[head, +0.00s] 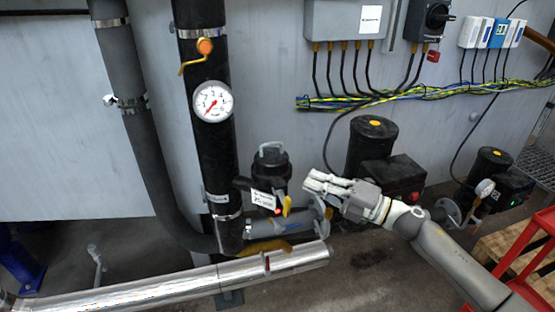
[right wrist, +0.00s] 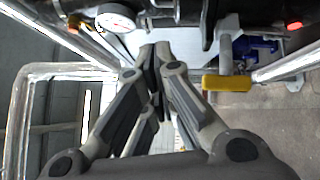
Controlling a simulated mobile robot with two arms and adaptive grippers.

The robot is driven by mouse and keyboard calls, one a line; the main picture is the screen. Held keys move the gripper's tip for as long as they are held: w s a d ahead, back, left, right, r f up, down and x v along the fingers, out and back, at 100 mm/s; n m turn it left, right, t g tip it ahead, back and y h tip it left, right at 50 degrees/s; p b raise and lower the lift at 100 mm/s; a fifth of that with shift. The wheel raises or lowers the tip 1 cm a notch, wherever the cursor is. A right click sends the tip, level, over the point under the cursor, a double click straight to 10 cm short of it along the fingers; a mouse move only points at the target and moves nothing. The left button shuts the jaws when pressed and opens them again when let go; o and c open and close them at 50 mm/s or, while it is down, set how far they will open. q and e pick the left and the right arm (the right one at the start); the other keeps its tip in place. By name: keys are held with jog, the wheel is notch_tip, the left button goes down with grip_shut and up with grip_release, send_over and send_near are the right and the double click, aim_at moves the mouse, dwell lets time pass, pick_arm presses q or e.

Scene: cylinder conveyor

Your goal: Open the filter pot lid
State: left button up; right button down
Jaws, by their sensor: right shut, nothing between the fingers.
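The filter pot (head: 268,172) looks like the short black vessel right of the gauge pipe in the head view. Its lid (head: 271,157) is dark with a grey loop handle on top and appears to sit in place. My right gripper (head: 311,183) reaches in from the right and is shut and empty. Its fingers point left toward the pot and, in the picture, stay a little to the right of it. In the right wrist view the gripper's fingers (right wrist: 156,60) are together. I cannot make out the lid for certain there. My left gripper is not in view.
A pressure gauge (head: 213,102) sits on the black vertical pipe (head: 200,60). A silver pipe (head: 170,287) runs along the front. A black pump (head: 372,145) stands behind my right gripper. A yellow valve handle (right wrist: 226,83) shows in the right wrist view. A red frame (head: 525,245) stands far right.

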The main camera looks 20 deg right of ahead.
aim_at(277, 163)
jog(key=p+x, duration=0.1)
jog(key=x, duration=0.8)
jog(key=shift+w+a+r+p, duration=0.15)
jog(key=shift+w+a+p, duration=0.05)
jog(key=shift+p, duration=0.2)
jog(key=w+b, duration=0.1)
jog(key=w, duration=0.1)
jog(key=shift+w+d, duration=0.1)
jog(key=shift+w, duration=0.3)
jog(key=shift+w+r, duration=0.2)
jog(key=shift+w, duration=0.25)
jog(key=shift+r, duration=0.1)
